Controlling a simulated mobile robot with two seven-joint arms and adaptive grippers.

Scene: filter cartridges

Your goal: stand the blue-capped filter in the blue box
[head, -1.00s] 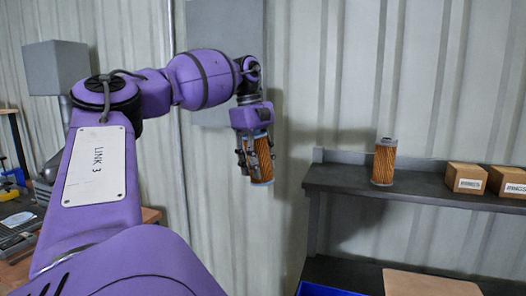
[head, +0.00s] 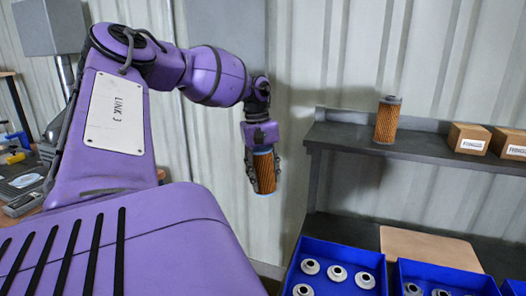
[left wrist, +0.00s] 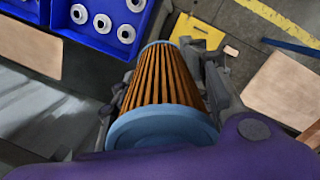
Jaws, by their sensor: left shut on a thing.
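The blue-capped filter (head: 264,173), with orange-brown pleats, hangs upright in my left gripper (head: 265,183), whose fingers are closed on its sides. In the left wrist view the filter (left wrist: 165,80) shows its wide light-blue cap nearest the camera, with gripper fingers on both sides. A blue box (head: 345,255) stands at the lower middle of the head view, below and right of the filter and apart from it. It holds several pale ring-shaped parts. Its front is cut off. A blue box (left wrist: 85,40) with such rings also shows at the wrist view's upper left. My right gripper is out of view.
Another filter (head: 387,120), grey-capped, stands on the dark shelf (head: 420,146) beside two cardboard boxes (head: 468,138). A second blue box (head: 410,268) with pale parts sits at lower right. A tan board (head: 430,247) lies behind the boxes.

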